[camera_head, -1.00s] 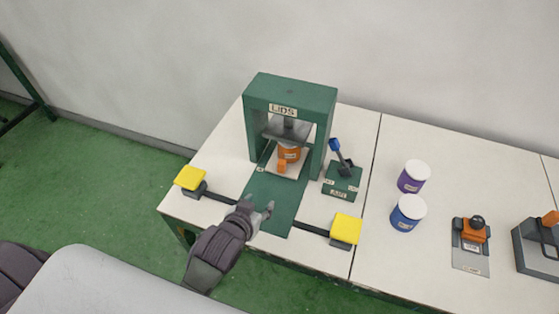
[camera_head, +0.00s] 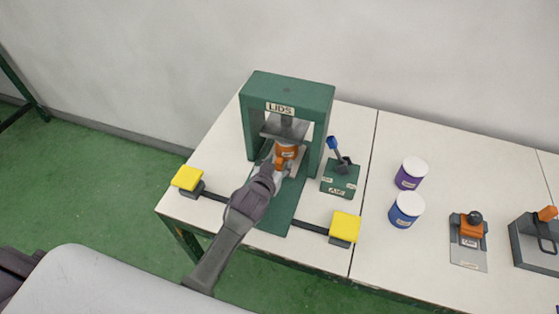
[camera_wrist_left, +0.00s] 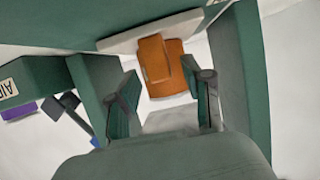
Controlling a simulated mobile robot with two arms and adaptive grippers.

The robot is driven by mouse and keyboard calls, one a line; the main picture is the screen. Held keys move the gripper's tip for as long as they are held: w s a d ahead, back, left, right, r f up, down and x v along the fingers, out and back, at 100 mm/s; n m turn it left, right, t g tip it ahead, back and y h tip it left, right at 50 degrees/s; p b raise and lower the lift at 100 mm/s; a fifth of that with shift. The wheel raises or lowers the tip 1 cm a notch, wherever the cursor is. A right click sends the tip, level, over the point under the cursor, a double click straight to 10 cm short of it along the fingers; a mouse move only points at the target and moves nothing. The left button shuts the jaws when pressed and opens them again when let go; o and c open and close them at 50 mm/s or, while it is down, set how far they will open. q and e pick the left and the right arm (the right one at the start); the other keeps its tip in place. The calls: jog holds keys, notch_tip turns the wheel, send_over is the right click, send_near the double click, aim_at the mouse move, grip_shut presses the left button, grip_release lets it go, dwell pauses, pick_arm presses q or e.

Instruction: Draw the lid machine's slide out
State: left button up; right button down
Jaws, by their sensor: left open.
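The green lid machine (camera_head: 290,90), labelled LIDS, stands at the back left of the table. Its slide, a pale plate (camera_head: 299,164), is inside the frame under the press. An orange block (camera_head: 287,151) with a protruding orange handle is on it. My left gripper (camera_head: 276,170) is at the machine's mouth, at the handle. In the left wrist view, its two fingers (camera_wrist_left: 165,102) are apart, with the orange block (camera_wrist_left: 153,60) and its handle just ahead between them. I cannot tell whether they touch. My right gripper is out of view.
The AIR lever box (camera_head: 340,178) stands just right of the machine. Yellow pads (camera_head: 187,177) and (camera_head: 345,226) flank the green mat. Purple (camera_head: 411,173) and blue (camera_head: 406,209) white-lidded pots stand further right. The green mat in front (camera_head: 276,218) is otherwise clear.

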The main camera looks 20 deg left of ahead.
pick_arm(q)
jog(key=shift+x, duration=0.85)
jog(key=shift+s, duration=0.1)
jog(key=shift+c, duration=0.3)
grip_shut()
